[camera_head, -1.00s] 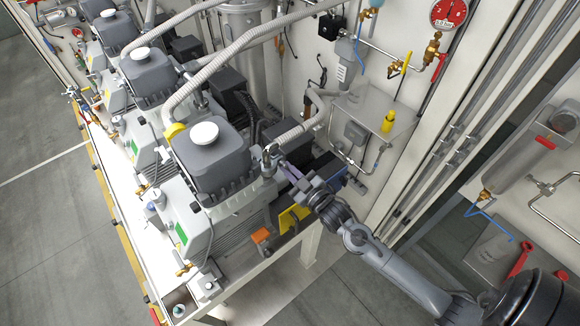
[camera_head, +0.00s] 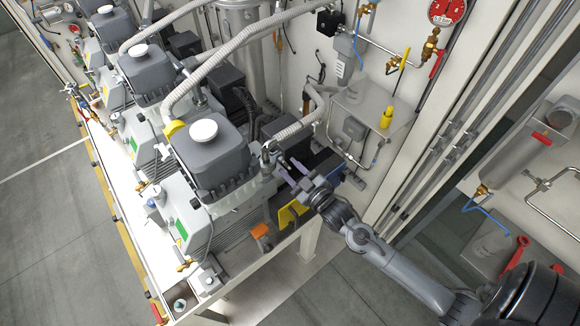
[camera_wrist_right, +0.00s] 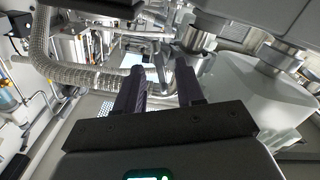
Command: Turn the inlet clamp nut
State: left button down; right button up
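The inlet clamp (camera_head: 267,150) is a small metal fitting where a corrugated hose meets the side of the nearest grey pump (camera_head: 212,162). Its nut is too small to make out in the head view. My right gripper (camera_head: 287,166) is just right of the clamp, its two dark purple fingers pointing at it. In the right wrist view the fingers (camera_wrist_right: 158,85) stand apart, with a slim metal part (camera_wrist_right: 160,65) showing between and beyond them. I cannot tell whether they touch it. My left gripper is not in view.
The corrugated hose (camera_head: 300,124) runs close beside the right gripper. More pumps (camera_head: 145,75) stand in a row behind. A wall panel with gauges and valves is at right.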

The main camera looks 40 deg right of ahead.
jog(key=shift+s, duration=0.3)
jog(key=s+p, duration=0.3)
jog(key=s, duration=0.3)
dwell(0.6)
